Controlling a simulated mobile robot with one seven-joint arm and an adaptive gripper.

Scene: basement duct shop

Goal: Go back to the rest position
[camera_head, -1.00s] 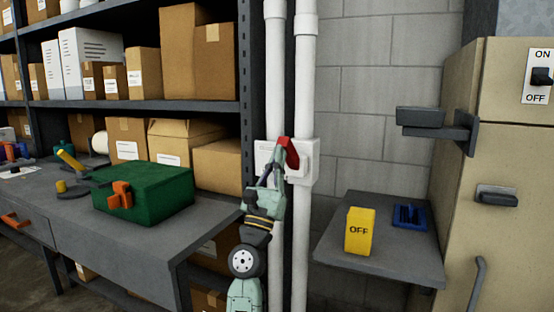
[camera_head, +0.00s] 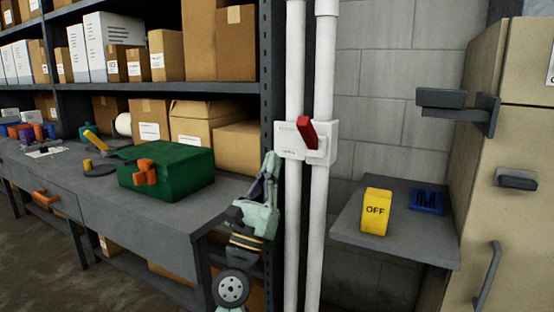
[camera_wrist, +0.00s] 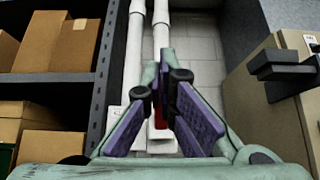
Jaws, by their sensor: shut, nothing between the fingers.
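My gripper (camera_head: 270,165) is shut and empty, pointing up, in front of the shelf post and left of the white pipes. A white switch box (camera_head: 290,139) with a red lever (camera_head: 306,131) is fixed at the pipes, up and to the right of the gripper. The lever tilts up and to the left, and a gap shows between it and my fingers. In the wrist view my fingers (camera_wrist: 172,100) stand in front of the red lever (camera_wrist: 159,120) and hide part of it.
A workbench (camera_head: 120,225) with a green toolbox (camera_head: 165,172) is at the left, before shelves of cardboard boxes. A small grey shelf (camera_head: 400,240) at the right holds a yellow OFF block (camera_head: 376,212) and a blue tray (camera_head: 427,200). A beige cabinet (camera_head: 500,150) stands at the right edge.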

